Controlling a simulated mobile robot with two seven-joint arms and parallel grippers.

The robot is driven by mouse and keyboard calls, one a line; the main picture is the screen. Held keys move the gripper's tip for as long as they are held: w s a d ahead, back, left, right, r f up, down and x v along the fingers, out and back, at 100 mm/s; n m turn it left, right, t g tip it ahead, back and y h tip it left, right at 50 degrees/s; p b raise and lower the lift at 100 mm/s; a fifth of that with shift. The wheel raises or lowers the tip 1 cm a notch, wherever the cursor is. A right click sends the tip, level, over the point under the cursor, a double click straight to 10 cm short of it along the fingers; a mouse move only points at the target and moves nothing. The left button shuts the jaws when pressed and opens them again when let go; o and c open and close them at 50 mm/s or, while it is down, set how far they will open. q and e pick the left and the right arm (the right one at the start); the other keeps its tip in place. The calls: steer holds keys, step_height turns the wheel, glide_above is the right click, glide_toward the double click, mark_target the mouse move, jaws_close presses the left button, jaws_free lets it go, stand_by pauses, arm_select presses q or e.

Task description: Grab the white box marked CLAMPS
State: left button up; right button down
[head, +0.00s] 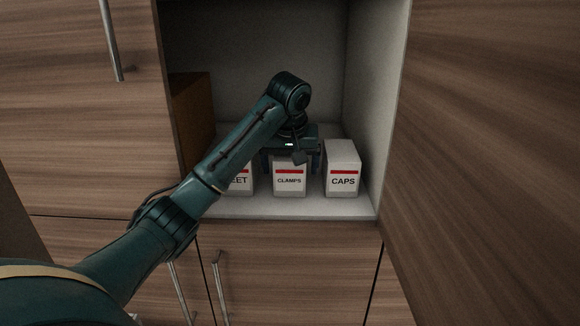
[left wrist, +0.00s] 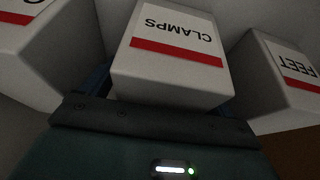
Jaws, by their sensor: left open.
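The white box marked CLAMPS (head: 290,179) stands upright in the middle of a row of boxes on the cupboard floor. It has a red stripe and black letters, and its top is hidden under my gripper in the head view. My left gripper (head: 290,165) is open, with its fingers on either side of the upper part of this box. In the left wrist view the CLAMPS box (left wrist: 172,45) appears upside down right in front of the gripper, between the blue fingers. I cannot tell whether the fingers touch it. My right gripper is not in view.
A white box marked CAPS (head: 342,169) stands close on the right. A box ending in EET (head: 242,181), reading FEET in the left wrist view (left wrist: 282,75), stands on the left, partly behind my arm. A brown box (head: 192,112) stands further left. An open wooden door (head: 480,160) fills the right side.

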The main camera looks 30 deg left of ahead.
arm_select(q)
steer(key=shift+f, duration=0.15)
steer(key=shift+c, duration=0.6)
steer(key=c, duration=1.2)
